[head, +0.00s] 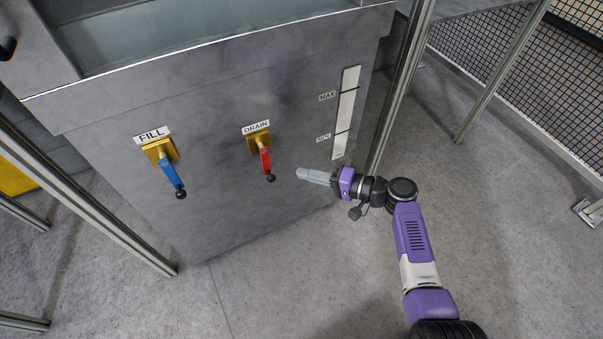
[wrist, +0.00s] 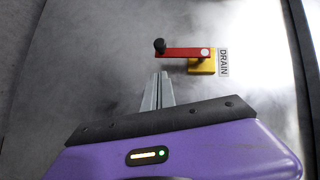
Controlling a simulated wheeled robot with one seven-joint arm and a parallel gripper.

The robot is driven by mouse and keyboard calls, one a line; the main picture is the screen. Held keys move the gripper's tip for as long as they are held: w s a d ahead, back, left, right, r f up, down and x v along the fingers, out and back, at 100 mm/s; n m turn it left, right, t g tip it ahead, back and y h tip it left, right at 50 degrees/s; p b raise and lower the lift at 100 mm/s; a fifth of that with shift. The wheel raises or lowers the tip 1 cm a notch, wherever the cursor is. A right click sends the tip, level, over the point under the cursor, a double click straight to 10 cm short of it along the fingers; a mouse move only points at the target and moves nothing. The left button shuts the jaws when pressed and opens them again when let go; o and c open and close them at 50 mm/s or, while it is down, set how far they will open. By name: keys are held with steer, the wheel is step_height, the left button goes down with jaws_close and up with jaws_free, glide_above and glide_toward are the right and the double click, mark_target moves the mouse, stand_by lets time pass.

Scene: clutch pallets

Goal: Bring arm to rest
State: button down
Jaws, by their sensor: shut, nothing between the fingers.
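My purple arm reaches in from the lower right in the head view. My gripper (head: 303,173) is shut and empty, to the right of the red DRAIN lever (head: 265,160) and apart from it. In the wrist view the closed fingers of my gripper (wrist: 163,76) point toward the tank face, just below the red lever (wrist: 180,53) as pictured. The lever sits on a yellow block (wrist: 203,64) and ends in a black knob. In the head view it hangs down, slightly tilted.
A grey tank (head: 220,200) fills the middle. A blue FILL lever (head: 172,176) hangs at left. A white level gauge (head: 346,112) marked MAX and MIN is at right. Metal posts (head: 400,85) flank the tank. Concrete floor (head: 510,250) is clear at right, before a mesh fence (head: 510,95).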

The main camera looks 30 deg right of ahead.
steer(key=f+p+v, duration=0.1)
steer(key=v, duration=0.7)
steer(key=shift+d+r, duration=0.15)
steer(key=shift+r, duration=0.15)
